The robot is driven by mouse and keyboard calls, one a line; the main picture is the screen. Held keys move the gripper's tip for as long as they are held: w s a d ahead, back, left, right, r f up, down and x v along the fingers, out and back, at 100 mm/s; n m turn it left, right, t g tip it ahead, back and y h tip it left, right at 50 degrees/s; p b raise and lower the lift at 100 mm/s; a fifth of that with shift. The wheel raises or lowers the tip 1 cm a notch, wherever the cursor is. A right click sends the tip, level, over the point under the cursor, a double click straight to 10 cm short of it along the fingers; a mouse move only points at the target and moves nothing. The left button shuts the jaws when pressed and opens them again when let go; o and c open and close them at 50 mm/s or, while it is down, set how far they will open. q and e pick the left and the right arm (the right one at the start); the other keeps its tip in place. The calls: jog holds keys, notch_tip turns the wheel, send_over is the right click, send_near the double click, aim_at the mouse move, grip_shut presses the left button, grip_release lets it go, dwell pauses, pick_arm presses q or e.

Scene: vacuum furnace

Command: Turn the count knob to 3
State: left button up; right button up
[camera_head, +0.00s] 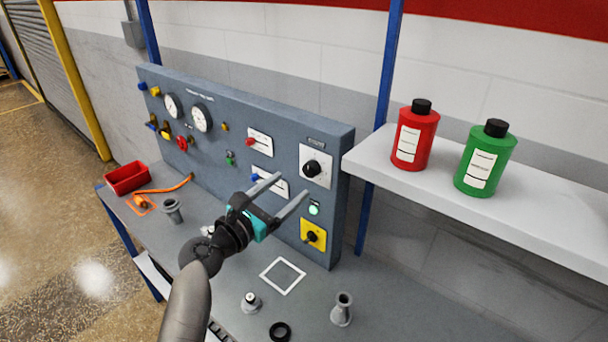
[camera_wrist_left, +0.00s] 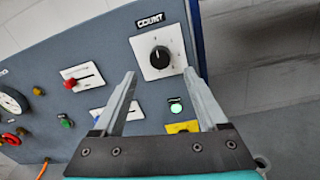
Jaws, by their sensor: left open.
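The count knob (camera_head: 312,169) is a round black knob on a white square plate near the right end of the grey panel. In the left wrist view the count knob (camera_wrist_left: 160,57) sits under a label reading COUNT, just beyond the fingertips. Its exact setting is too small to read. My left gripper (camera_head: 290,184) is open and empty, in front of the panel and below and left of the knob. In the left wrist view its two fingers (camera_wrist_left: 160,75) stand apart and do not touch the knob. My right gripper is not in view.
The panel (camera_head: 235,110) also carries a red-handled slider (camera_head: 260,142), a lit green button (camera_head: 314,210) and a yellow-plated switch (camera_head: 313,236). A shelf (camera_head: 470,208) with red (camera_head: 414,140) and green (camera_head: 484,162) bottles juts out at right. Small metal parts stand on the bench below.

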aim_at(308, 172)
pick_arm(q)
jog(key=shift+b+x, duration=0.35)
jog(key=shift+x, duration=2.95)
jog(key=shift+c, duration=0.2)
grip_shut()
